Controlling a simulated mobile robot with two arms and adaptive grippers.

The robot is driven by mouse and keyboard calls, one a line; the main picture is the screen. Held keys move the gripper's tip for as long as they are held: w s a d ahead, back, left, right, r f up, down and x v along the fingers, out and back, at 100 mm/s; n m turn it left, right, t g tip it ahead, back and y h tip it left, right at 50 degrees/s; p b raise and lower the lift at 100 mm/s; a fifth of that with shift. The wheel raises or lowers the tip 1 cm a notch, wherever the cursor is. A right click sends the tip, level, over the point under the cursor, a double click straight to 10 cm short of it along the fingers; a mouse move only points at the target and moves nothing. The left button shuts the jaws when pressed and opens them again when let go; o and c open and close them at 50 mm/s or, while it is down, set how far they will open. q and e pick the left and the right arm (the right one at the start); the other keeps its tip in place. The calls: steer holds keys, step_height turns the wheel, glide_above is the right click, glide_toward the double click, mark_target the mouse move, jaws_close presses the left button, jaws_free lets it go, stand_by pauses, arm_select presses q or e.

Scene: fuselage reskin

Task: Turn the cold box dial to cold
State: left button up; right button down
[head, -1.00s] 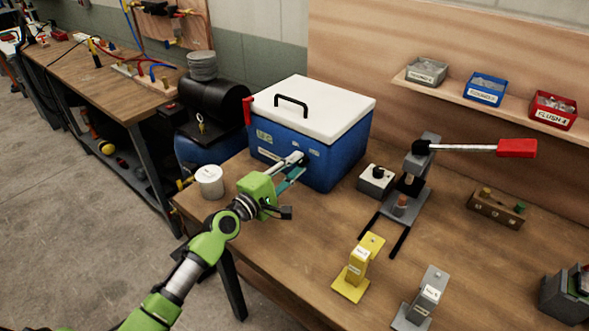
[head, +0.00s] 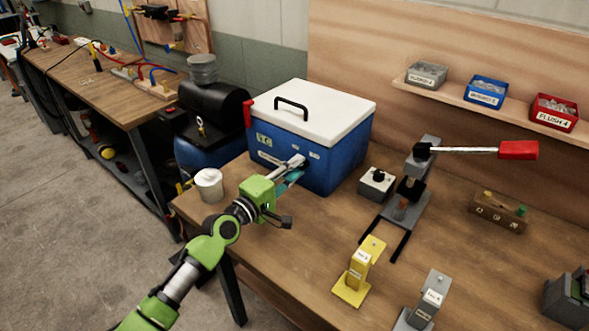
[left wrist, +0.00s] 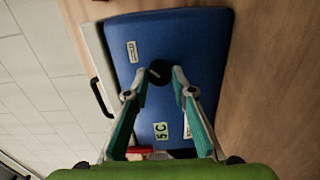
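The cold box (head: 337,158) is blue with a white lid (head: 325,105) and stands on the workbench. Its black dial (left wrist: 159,72) shows on the box front in the left wrist view; its pointing direction is too dark to read. A pale green label (left wrist: 161,131) reads "5 C", and a small cream label (left wrist: 132,52) is too small to read. My left gripper (head: 301,168) is at the box front, its fingers apart on either side of the dial. In the left wrist view, the left gripper (left wrist: 162,80) shows a gap at the right finger; touching on the left is unclear. My right gripper is out of view.
A white cup (head: 209,187) stands at the bench's left edge near my arm. A grey switch box (head: 376,183), a lever press (head: 408,195) and a yellow stand (head: 358,275) are to the right. Free bench top lies in front of the cold box.

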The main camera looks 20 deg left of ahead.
arm_select(q)
steer(key=o, duration=0.3)
steer(key=shift+s, duration=0.1)
steer(key=v, duration=1.1)
steer(key=shift+s+a, duration=0.1)
steer(key=shift+s, duration=0.3)
